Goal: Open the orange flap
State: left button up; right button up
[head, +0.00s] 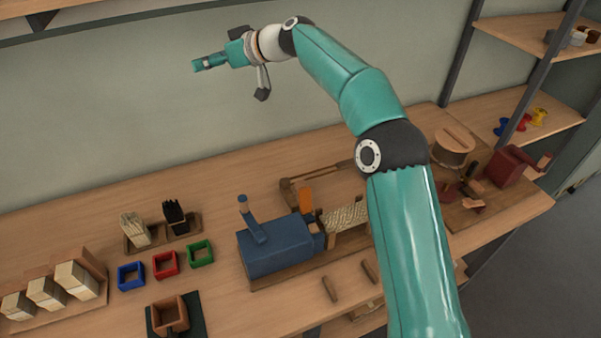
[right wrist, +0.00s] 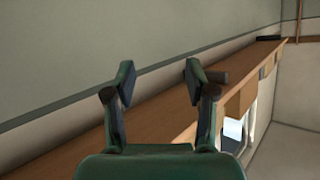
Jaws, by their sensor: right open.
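My right gripper (head: 207,64) is up in the air in front of the wall, well above and to the left of the flap, touching nothing. In the right wrist view my right gripper (right wrist: 157,80) is open with nothing between its fingers. The flap is not seen in that view. My left gripper is not in view.
On the bench (head: 95,228) are blue (head: 131,277), red (head: 165,265) and green (head: 200,253) square frames, a bristle rack (head: 137,246) and wooden blocks (head: 75,282). A round wooden tub (head: 454,148) and a red device (head: 510,168) stand at right. My right arm hides part of the bench.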

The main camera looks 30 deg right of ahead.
jog(key=s+d+f+m+g+h, duration=0.1)
jog(key=s+d+f+g+h, duration=0.15)
jog(key=s+f+g, duration=0.4)
jog(key=m+g+h+b, duration=0.5)
jog(key=m+h, duration=0.1)
send_over(301, 183)
notch_tip(301, 183, down, 12)
jog(key=f, duration=0.1)
notch_tip(301, 183, down, 8)
jog(key=shift+f+b, duration=0.2)
jog(key=shift+b, duration=0.2)
jog(key=shift+f, duration=0.7)
jog(key=shift+c, duration=0.3)
grip_shut()
